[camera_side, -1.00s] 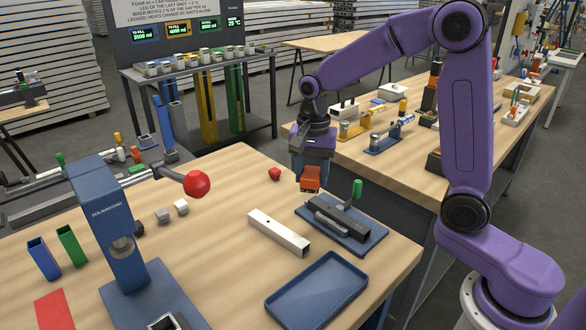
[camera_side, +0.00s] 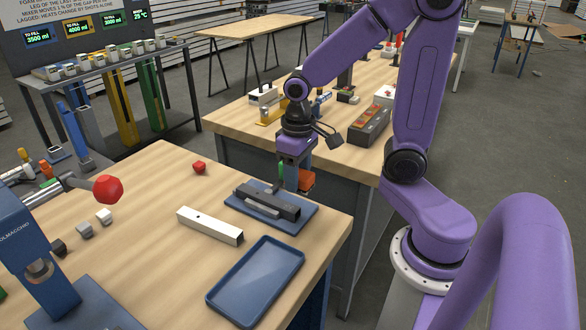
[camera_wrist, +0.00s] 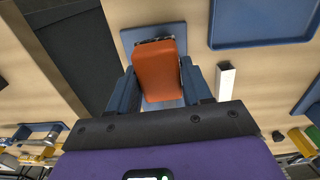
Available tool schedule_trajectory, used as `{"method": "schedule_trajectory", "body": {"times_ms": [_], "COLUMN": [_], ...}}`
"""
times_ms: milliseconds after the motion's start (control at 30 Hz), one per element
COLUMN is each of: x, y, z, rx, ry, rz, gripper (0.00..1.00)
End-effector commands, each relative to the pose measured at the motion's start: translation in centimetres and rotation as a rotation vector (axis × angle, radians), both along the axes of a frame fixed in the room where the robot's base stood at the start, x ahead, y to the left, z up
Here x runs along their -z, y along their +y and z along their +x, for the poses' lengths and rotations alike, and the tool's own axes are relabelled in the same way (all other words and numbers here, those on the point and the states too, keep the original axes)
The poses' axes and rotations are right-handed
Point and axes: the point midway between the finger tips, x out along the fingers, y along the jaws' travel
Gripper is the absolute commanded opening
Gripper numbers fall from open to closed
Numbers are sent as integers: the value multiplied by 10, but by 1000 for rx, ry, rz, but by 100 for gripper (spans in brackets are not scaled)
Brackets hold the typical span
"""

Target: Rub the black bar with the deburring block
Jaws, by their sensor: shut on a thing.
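My gripper (camera_side: 296,184) is shut on the orange deburring block (camera_side: 306,181), which also shows between the fingers in the wrist view (camera_wrist: 160,72). The black bar (camera_side: 270,201) lies in a blue fixture (camera_side: 238,212) with a green-handled clamp (camera_side: 281,171) behind it. The block is behind the bar near its right end in the side view, right of the green handle. I cannot tell whether it touches the bar. In the wrist view the block hides most of the bar, and part of the fixture plate (camera_wrist: 132,38) shows around it.
An empty blue tray (camera_side: 256,284) sits at the bench's front edge. A pale square bar (camera_side: 209,225) lies left of the fixture. A red piece (camera_side: 199,167) lies farther back. A red ball knob (camera_side: 108,189) on a blue press stands at left. A second bench (camera_side: 240,124) is behind.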

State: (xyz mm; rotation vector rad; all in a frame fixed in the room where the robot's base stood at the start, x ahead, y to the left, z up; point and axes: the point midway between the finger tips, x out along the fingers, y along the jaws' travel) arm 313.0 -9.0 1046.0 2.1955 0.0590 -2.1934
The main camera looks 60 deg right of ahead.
Motion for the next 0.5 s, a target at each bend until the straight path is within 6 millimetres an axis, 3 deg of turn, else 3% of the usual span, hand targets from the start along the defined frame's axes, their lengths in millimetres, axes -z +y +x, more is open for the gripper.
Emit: {"method": "schedule_trajectory", "body": {"times_ms": [500], "x": [47], "y": [0], "z": [-1], "rx": [4], "ry": [4], "rz": [-1], "gripper": [25]}}
